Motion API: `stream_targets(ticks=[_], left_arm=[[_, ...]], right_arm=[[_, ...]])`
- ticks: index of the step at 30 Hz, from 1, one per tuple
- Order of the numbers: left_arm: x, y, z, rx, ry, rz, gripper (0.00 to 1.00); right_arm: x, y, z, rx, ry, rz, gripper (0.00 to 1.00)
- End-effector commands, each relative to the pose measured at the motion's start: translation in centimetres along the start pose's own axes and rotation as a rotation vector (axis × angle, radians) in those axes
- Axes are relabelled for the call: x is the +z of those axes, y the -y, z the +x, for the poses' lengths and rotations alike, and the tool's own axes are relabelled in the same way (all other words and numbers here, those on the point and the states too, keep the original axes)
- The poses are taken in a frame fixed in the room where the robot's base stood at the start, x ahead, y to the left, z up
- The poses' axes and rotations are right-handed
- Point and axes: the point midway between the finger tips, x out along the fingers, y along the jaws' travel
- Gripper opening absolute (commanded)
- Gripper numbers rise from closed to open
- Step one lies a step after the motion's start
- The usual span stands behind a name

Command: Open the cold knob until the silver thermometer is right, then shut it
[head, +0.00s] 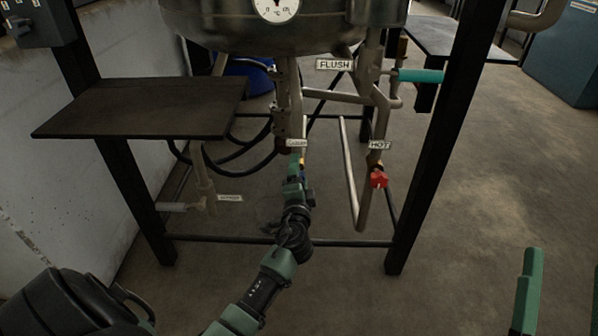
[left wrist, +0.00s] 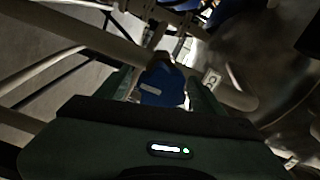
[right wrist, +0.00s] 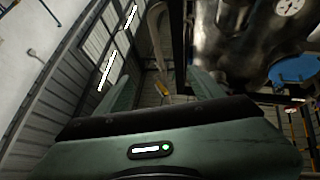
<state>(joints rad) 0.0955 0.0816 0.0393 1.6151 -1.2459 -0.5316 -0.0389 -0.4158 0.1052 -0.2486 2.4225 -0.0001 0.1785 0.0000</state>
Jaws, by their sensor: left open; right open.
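A blue knob (left wrist: 162,84) shows in the left wrist view between the fingers of my left gripper (left wrist: 163,92), which is open around it. In the head view my left gripper (head: 297,172) reaches up to the pipe below the vessel and hides the knob. A round white dial thermometer (head: 277,8) marked °C sits on the vessel at the top; its top is cut off and its reading is too small to tell. My right gripper (right wrist: 165,85) is open and empty, away from the pipes.
A red knob (head: 378,179) sits under the HOT label (head: 380,145), right of my left gripper. A teal handle (head: 420,76) is near the FLUSH label (head: 334,64). Black frame posts stand on both sides. A dark shelf (head: 145,107) is at left.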

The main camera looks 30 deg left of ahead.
Motion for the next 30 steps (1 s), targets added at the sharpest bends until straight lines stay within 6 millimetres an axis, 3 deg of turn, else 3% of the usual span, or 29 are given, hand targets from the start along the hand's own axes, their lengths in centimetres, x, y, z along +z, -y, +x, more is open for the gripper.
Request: stream_targets(ticks=[6,12,30], left_arm=[[0.0,-0.1,-3.9,0.004,0.000,0.000,0.67],[0.0,-0.1,-6.4,0.003,-0.001,0.000,0.67],[0.0,-0.1,-7.0,0.002,-0.001,0.001,0.67]], right_arm=[[1.9,-0.3,-0.1,0.004,0.109,-0.006,0.67],[2.7,-0.4,-0.2,0.007,0.147,-0.007,0.67],[2.9,-0.4,-0.3,0.007,0.155,-0.007,0.67]])
